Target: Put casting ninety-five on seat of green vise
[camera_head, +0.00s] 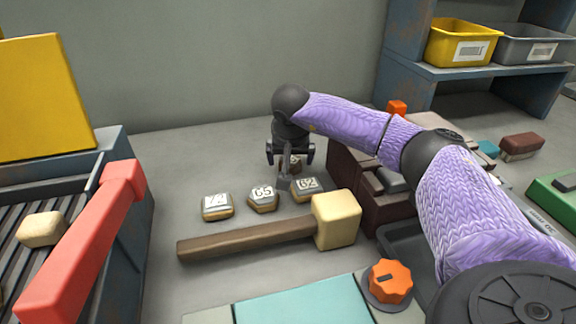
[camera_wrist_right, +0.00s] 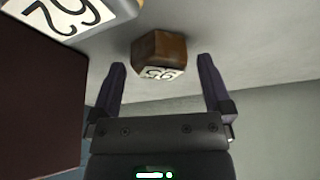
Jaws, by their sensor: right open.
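My right gripper (camera_head: 290,155) is open and points down at the back of the bench. In the right wrist view a brown casting (camera_wrist_right: 158,48) sits between and just beyond its fingertips. Its label appears upside down and seems to read 95. In the head view this casting (camera_head: 296,166) is mostly hidden behind the gripper. Nearby castings are labelled 62 (camera_head: 306,189), 65 (camera_head: 263,199) and what looks like 72 (camera_head: 217,207). The green vise (camera_head: 556,198) is cut off at the right edge; its seat is barely visible. My left gripper is not in view.
A mallet (camera_head: 245,237) lies in front of the castings. A dark red vise (camera_head: 352,180) stands close right of the gripper. A red bar (camera_head: 85,240) and a rack with a pale block (camera_head: 42,229) are at left. An orange knob (camera_head: 389,281) is in front.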

